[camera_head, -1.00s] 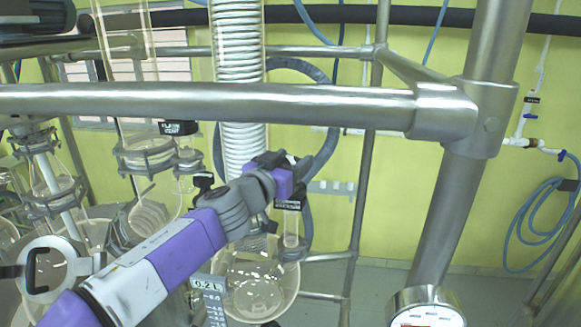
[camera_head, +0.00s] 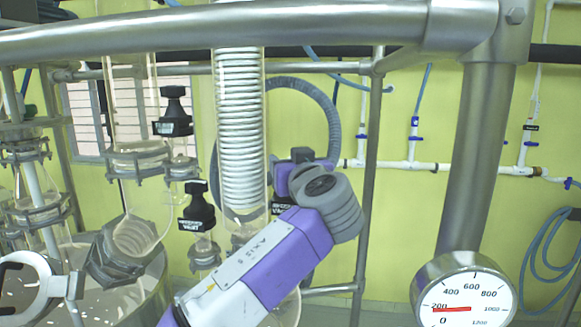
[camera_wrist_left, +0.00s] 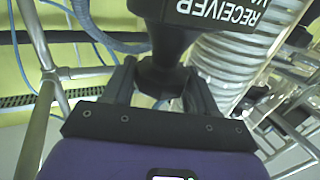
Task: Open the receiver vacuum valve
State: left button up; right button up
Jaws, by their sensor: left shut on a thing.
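The receiver vacuum valve shows in the left wrist view as a black handle (camera_wrist_left: 158,72) below a black block labelled "RECEIVER" (camera_wrist_left: 225,14). In the head view its label (camera_head: 279,208) is mostly hidden behind my left wrist. My left gripper (camera_head: 303,158) reaches up from the bottom, just right of the white coil condenser. In the left wrist view the gripper (camera_wrist_left: 160,78) is shut on the handle, with a dark finger on each side. I cannot tell how far the valve is turned. My right gripper is not in view.
A thick metal frame bar (camera_head: 220,30) crosses the top, and a post (camera_head: 480,160) with a pressure gauge (camera_head: 463,292) stands at right. The coil condenser (camera_head: 239,130) is close left of the gripper. Other black valves (camera_head: 196,208) and glassware are at left.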

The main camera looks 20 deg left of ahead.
pick_arm(q)
jog(key=shift+n+g+y+p, duration=0.7)
jog(key=shift+n+g+y, duration=0.5)
jog(key=shift+g+y, duration=0.1)
jog(key=shift+f+g, duration=0.15)
jog(key=shift+g, duration=0.15)
jog(key=o, duration=0.7)
jog(key=shift+w+a, duration=0.1)
jog(key=shift+c, duration=0.2)
jog(key=b+v, duration=0.1)
jog(key=v, duration=0.6)
jog(key=shift+d, duration=0.25)
